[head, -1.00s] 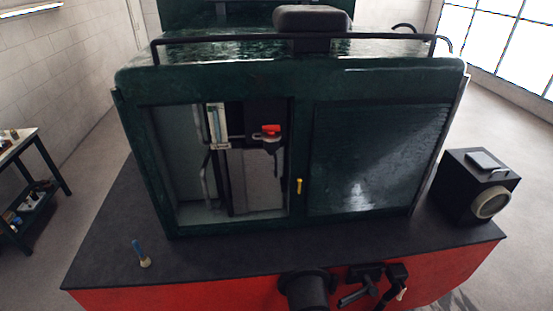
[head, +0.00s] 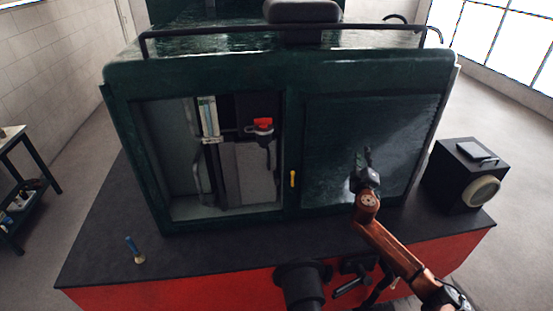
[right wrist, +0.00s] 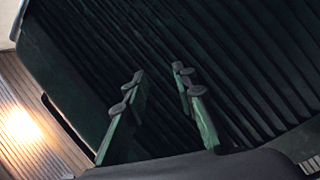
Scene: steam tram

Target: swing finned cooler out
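The finned cooler appears to be the dark green ribbed panel (head: 335,125) filling the right half of the green housing's front. It looks flush in its frame. Its ribs (right wrist: 240,45) fill most of the right wrist view. A small yellow handle (head: 292,179) stands upright on the post left of the panel. My right gripper (head: 363,157) is in front of the panel's lower right part, right of the handle. Its two fingers are apart with nothing between them, as the right wrist view (right wrist: 157,82) shows. Contact with the panel cannot be told. My left gripper is out of view.
The open left bay (head: 230,180) of the housing holds pipes and a red-topped valve (head: 262,125). A black lamp box (head: 466,175) stands right on the deck. A blue-handled brush-like tool (head: 134,250) stands at the deck's left. The dark deck (head: 215,245) has free room in front.

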